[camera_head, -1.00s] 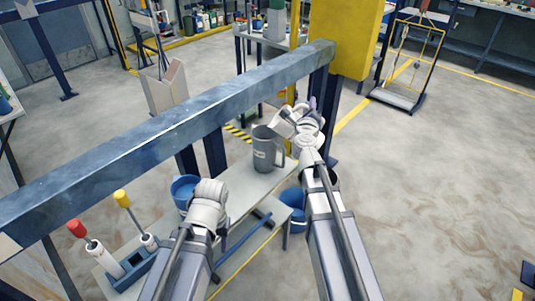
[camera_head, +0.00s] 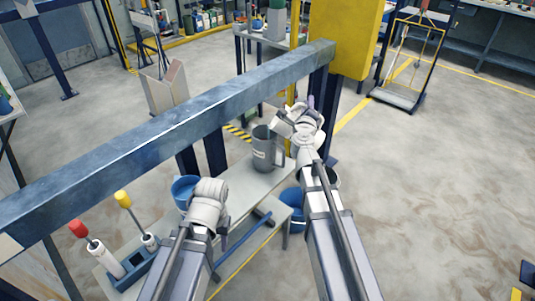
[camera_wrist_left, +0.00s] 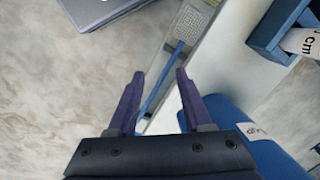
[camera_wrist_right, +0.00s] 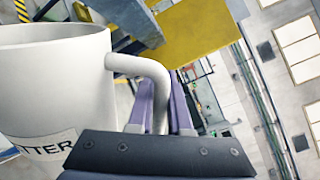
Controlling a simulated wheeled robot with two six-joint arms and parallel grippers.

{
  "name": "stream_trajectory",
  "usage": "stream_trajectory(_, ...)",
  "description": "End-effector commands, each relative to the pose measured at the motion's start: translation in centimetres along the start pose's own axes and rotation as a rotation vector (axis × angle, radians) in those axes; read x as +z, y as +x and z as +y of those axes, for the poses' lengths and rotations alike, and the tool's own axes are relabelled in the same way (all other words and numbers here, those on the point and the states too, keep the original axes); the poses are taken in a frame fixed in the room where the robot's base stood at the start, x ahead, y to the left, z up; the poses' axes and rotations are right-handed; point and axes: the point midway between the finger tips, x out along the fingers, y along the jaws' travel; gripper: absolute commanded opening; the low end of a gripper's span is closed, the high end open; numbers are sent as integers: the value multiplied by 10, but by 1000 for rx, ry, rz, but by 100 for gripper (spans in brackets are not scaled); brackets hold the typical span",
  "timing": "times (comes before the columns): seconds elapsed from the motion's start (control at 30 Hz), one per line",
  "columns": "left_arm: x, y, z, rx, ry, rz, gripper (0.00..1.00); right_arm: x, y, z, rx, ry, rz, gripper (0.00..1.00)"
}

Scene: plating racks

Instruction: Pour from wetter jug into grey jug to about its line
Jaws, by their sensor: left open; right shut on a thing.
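The grey jug (camera_head: 263,152) stands upright on the pale bench, its label facing me and its handle to the right. The wetter jug (camera_head: 284,122) is white and held in the air just right of and above the grey jug's rim. My right gripper (camera_head: 310,103) is shut on its handle (camera_wrist_right: 152,72). In the right wrist view, the wetter jug (camera_wrist_right: 55,85) shows part of its label, "TTER". Its contents are hidden. My left gripper (camera_wrist_left: 160,77) is open and empty, beside a blue container (camera_wrist_left: 236,117); in the head view it is mostly hidden behind my wrist (camera_head: 222,238).
A blue jug (camera_head: 182,187) stands on the bench (camera_head: 247,186) left of the grey jug. A blue rack (camera_head: 130,272) holds red- and yellow-handled tools. A large steel beam (camera_head: 150,135) crosses behind the bench. A blue bucket (camera_head: 292,197) sits low at the bench's right.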

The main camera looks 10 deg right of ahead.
Motion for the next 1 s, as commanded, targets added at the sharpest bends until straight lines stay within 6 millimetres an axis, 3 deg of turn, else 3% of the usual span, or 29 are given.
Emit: stream_trajectory(1.0,0,-8,-1,0,0,0,50,10,0,-4,0,-74,0,0)
